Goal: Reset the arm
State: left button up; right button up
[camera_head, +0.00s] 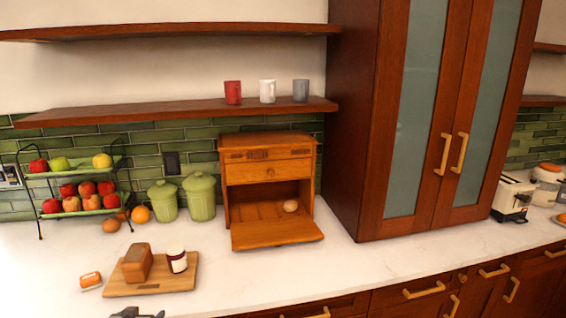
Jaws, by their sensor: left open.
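My left gripper (138,313) shows only as a small dark tip at the bottom edge of the head view, left of centre. It is open, and nothing shows between its fingers. It is in front of the wooden cutting board (185,278) and apart from it in the picture. The rest of the left arm is out of frame. My right gripper and right arm are not in view.
The board holds a bread loaf (137,263) and a jar (177,259). An orange-and-white item (91,281) lies beside it. A wooden bread box (268,172) stands open behind. A fruit rack (75,190) stands left. The counter's middle (350,265) is clear.

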pick_arm(q)
jog(key=s+d+f+m+g+h, duration=0.1)
jog(key=s+d+f+g, duration=0.25)
jog(key=s+d, duration=0.55)
jog(key=s+d+f+m+g, duration=0.15)
jog(key=s+d+f, duration=0.25)
jog(key=s, duration=0.8)
jog(key=s+d+f+m+g+h, duration=0.1)
jog(key=s+d+f+g, duration=0.25)
jog(key=s+d, duration=0.55)
notch_tip(320, 180, down, 26)
jog(key=b, duration=0.2)
jog(key=s+f+b, duration=0.1)
jog(key=s+f, duration=0.3)
jog(key=f, duration=0.9)
jog(key=s+f+g+b, duration=0.1)
jog(key=s+f, duration=0.3)
jog(key=f, duration=0.9)
jog(key=shift+s+a+f, duration=0.15)
jog(key=shift+a+f, duration=0.1)
jog(key=shift+f, duration=0.05)
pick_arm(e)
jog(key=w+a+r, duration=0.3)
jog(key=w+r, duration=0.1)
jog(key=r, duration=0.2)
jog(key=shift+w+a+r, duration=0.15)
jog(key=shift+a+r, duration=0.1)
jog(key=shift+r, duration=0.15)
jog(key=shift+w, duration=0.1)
